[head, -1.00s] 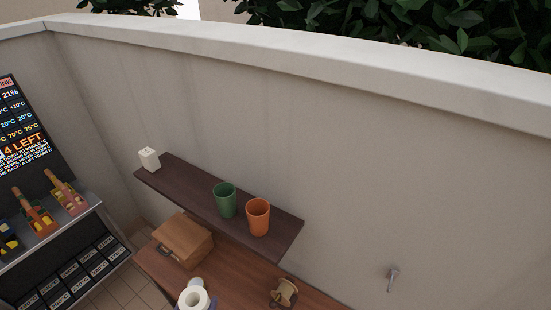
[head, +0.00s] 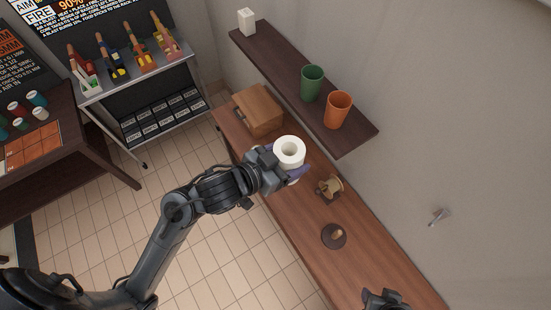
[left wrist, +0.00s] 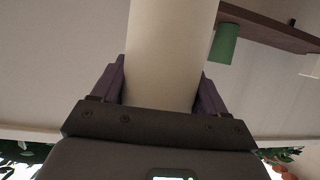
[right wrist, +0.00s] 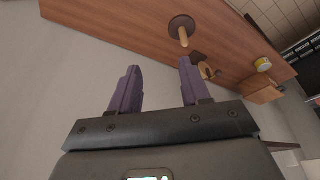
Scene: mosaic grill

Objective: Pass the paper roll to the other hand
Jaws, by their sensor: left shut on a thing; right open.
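The white paper roll (head: 289,151) is upright in the head view, above the far part of the wooden counter. My left gripper (head: 283,170) is shut on it. In the left wrist view the roll (left wrist: 168,60) stands between the two purple fingers (left wrist: 160,90) and fills the gap. My right gripper (right wrist: 154,85) is open and empty in the right wrist view, with the counter beyond its fingers. In the head view only part of the right gripper (head: 385,299) shows at the bottom edge, well apart from the roll.
The brown counter (head: 300,222) holds a wooden box (head: 258,110), a small wooden spool-like object (head: 329,188) and a dark round base with a short peg (head: 334,236). Above it a shelf (head: 290,85) carries a green cup (head: 312,83), an orange cup (head: 337,110) and a white block (head: 247,21).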

